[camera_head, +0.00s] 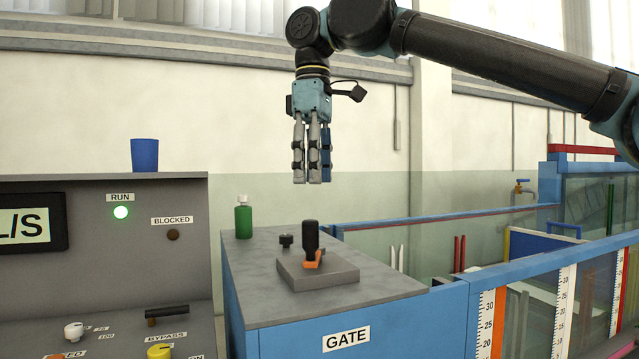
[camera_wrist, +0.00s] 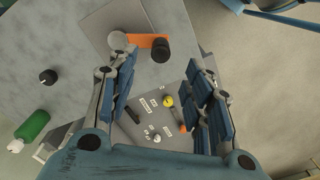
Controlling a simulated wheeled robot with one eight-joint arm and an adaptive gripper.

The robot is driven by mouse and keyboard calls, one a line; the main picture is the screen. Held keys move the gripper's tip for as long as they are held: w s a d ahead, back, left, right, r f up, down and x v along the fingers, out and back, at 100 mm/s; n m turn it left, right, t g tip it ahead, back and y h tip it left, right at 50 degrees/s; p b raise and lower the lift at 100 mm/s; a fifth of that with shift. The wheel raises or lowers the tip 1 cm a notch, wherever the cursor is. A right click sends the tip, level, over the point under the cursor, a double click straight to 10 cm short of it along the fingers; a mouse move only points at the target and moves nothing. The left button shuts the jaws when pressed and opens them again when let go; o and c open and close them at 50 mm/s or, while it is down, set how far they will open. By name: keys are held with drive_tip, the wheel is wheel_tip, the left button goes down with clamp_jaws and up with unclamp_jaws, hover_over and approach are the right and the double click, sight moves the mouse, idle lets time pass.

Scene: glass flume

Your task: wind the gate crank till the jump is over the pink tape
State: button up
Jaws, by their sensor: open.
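The gate crank has an upright black handle (camera_head: 310,236) and an orange arm (camera_head: 313,261), on a grey plate (camera_head: 322,278) on top of the blue box labelled GATE (camera_head: 345,338). My gripper (camera_head: 312,182) points down above the handle, apart from it, open and empty. In the wrist view the black handle (camera_wrist: 161,50) and orange arm (camera_wrist: 146,40) show near the top, between my spread fingers (camera_wrist: 160,68). The glass flume (camera_head: 590,270) runs to the right, with orange strips beside its white scales. I cannot make out the jump or any pink tape.
A green bottle (camera_head: 243,219) and a small black knob (camera_head: 286,240) stand on the box near the crank. The air around my gripper is clear.

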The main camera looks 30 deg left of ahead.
sight(313, 238)
drive_tip(key=shift+a, duration=0.1)
drive_tip(key=c, duration=0.7)
drive_tip(key=s+a+n, duration=0.1)
drive_tip(key=s+a, duration=0.1)
drive_tip(key=s+a+n+t+h, duration=0.1)
drive_tip(key=s+a+n, duration=0.1)
drive_tip(key=a, duration=0.1)
drive_tip(key=s+a+n+h, duration=0.1)
drive_tip(key=s+a, duration=0.2)
drive_tip(key=shift+a+f+t, duration=0.1)
drive_tip(key=shift+a+t, duration=0.15)
drive_tip(key=shift+t, duration=0.05)
clamp_jaws()
drive_tip(key=w+d+f, duration=0.3)
drive_tip(key=d+f, duration=0.1)
drive_tip(key=f, duration=0.5)
drive_tip(key=shift+w+d+f+n, duration=0.2)
drive_tip(key=shift+w+f+n, duration=0.1)
drive_tip(key=shift+f, duration=0.1)
